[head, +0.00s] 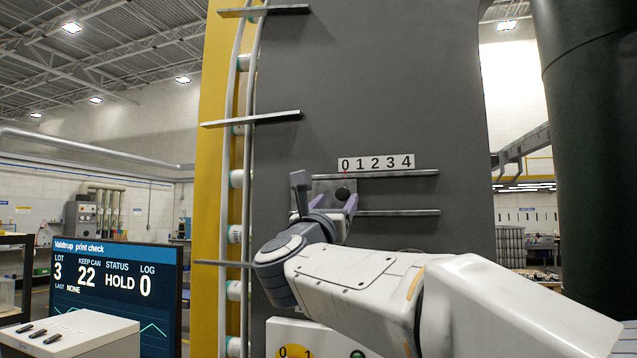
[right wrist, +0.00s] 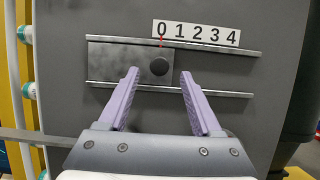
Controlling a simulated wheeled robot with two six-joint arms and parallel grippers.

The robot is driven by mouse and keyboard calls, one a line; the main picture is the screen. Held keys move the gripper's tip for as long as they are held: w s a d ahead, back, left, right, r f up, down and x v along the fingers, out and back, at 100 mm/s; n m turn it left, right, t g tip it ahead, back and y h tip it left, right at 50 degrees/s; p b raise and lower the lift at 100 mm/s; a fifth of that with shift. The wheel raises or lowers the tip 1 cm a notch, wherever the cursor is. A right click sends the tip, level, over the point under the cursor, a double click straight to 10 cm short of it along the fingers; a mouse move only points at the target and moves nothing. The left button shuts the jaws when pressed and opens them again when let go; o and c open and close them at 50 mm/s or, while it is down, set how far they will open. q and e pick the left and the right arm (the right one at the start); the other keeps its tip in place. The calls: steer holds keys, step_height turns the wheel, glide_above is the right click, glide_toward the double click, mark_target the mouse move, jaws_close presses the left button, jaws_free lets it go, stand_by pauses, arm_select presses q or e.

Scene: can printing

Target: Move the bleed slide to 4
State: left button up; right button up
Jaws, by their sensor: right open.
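The bleed slide (head: 323,188) is a grey metal plate with a round black knob (head: 343,193), set between two horizontal rails on the dark machine panel. In the right wrist view the slide (right wrist: 112,62) sits at the left end of the rails, its red mark (right wrist: 161,43) under the 0 of the scale (right wrist: 196,33), which reads 0 to 4. My right gripper (head: 334,203) is open in front of the slide. In the right wrist view its lilac fingers (right wrist: 158,80) stand either side of and below the knob (right wrist: 159,67), apart from it. My left gripper is not in view.
Two rails, upper (head: 400,173) and lower (head: 400,212), run right of the slide with clear space between them. White cans (head: 236,179) stand in a vertical track at left. A screen (head: 115,290) shows KEEP CAN 22, STATUS HOLD.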

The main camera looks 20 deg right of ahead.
mark_target(342, 193)
steer(key=shift+p+x, duration=0.9)
steer(key=shift+x, duration=1.05)
jaws_close()
